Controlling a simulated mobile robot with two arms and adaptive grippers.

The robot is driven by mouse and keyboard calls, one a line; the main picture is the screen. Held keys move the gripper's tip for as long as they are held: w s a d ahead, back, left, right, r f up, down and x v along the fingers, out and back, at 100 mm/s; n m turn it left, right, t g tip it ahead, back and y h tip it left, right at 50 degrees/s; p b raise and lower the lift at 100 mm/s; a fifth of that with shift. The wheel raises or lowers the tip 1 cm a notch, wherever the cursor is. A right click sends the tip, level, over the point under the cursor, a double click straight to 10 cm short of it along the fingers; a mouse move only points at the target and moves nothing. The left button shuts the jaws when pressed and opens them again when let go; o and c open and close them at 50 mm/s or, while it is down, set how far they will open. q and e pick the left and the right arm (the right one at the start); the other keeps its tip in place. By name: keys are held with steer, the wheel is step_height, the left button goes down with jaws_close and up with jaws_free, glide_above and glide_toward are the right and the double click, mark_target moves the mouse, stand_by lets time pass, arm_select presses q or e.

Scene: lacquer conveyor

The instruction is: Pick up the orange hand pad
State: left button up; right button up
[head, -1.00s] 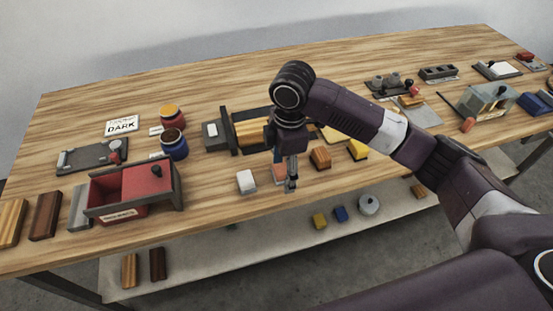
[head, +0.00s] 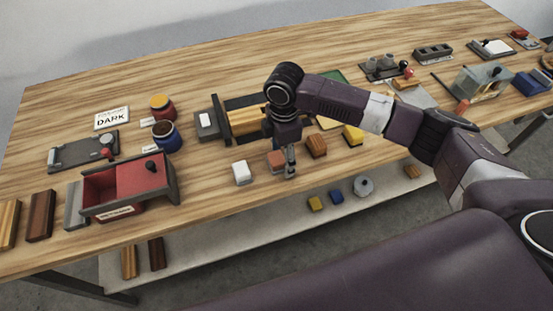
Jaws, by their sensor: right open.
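The orange hand pad (head: 276,161) is a small dull orange block near the table's front edge, between a white block (head: 240,172) and a brown-orange block (head: 316,145). I cannot tell whether a finger touches the pad. My left gripper is not in view.
A yellow block (head: 353,135) lies further right. Behind my gripper stands a dark holder (head: 224,125) with a wooden block. A red drawer box (head: 127,187) and two jars (head: 169,137) are left. A lower shelf (head: 220,235) carries several small pieces.

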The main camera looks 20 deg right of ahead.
mark_target(282, 155)
steer(key=c, duration=1.2)
steer(key=shift+c, duration=0.2)
steer(key=shift+r, duration=0.15)
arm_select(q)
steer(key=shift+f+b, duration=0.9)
arm_select(e)
step_height(282, 155, up, 20)
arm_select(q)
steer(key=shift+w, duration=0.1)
